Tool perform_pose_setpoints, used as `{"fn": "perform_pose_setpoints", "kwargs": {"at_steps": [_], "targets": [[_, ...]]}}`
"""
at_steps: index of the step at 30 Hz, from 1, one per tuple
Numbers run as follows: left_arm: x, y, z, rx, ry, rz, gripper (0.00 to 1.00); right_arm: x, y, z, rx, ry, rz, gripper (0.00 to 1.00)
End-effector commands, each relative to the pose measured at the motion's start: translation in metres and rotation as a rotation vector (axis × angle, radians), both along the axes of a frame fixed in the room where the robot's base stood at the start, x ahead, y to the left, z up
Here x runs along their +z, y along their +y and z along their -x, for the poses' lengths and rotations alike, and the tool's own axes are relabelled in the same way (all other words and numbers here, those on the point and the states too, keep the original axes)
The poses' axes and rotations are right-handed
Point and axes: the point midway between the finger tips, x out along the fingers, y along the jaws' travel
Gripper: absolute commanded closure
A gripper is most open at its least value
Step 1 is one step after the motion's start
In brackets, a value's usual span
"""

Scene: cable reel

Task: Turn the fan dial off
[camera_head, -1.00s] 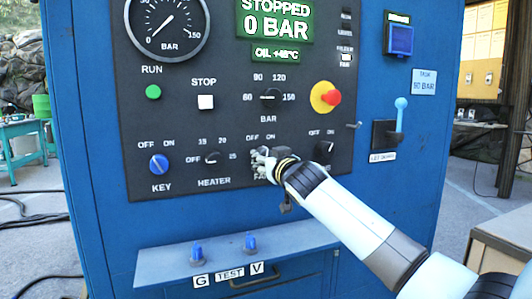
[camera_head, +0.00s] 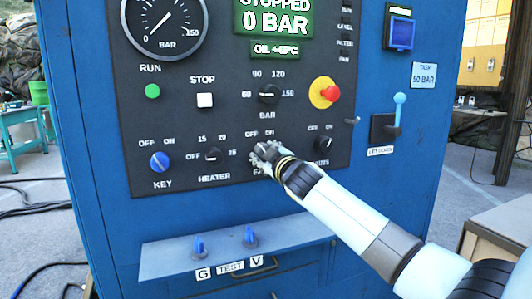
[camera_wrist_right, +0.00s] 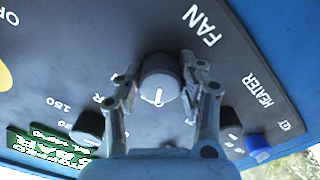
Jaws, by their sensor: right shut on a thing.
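The fan dial (camera_wrist_right: 160,78) is a round grey knob with a white pointer line. In the right wrist view it sits between both fingers of my right gripper (camera_wrist_right: 162,90), which is shut on it. The pointer line points to the bottom of that picture, roughly the side where OFF lies; the marks there are hidden behind the gripper. In the head view my right gripper (camera_head: 266,157) covers most of the dial, under the OFF and ON marks. My left gripper is not in view.
The heater dial (camera_head: 212,154) and blue key switch (camera_head: 160,162) are to the left. Another OFF/ON dial (camera_head: 325,144) is close on the right, by my wrist. The red stop button (camera_head: 331,93) is above right. A test shelf (camera_head: 170,258) juts out below.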

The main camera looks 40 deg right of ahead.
Motion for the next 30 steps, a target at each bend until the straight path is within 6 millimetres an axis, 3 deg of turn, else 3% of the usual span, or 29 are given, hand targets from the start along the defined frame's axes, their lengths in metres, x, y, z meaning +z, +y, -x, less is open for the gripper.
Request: {"fn": "perform_pose_setpoints", "kwargs": {"at_steps": [14,15,19,30], "targets": [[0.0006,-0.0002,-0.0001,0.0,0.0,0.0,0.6,-0.0002,0.0002,0.0,0.0,0.004,0.015,0.93],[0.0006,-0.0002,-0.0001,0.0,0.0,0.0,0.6,-0.0003,0.0003,0.0,0.0,0.004,0.015,0.57],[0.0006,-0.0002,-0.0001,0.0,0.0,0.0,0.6,-0.0002,0.0002,0.0,0.0,0.003,0.014,0.4],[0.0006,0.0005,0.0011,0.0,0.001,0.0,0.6,-0.0009,0.0013,0.0056,0.001,0.004,0.012,0.38]]}}
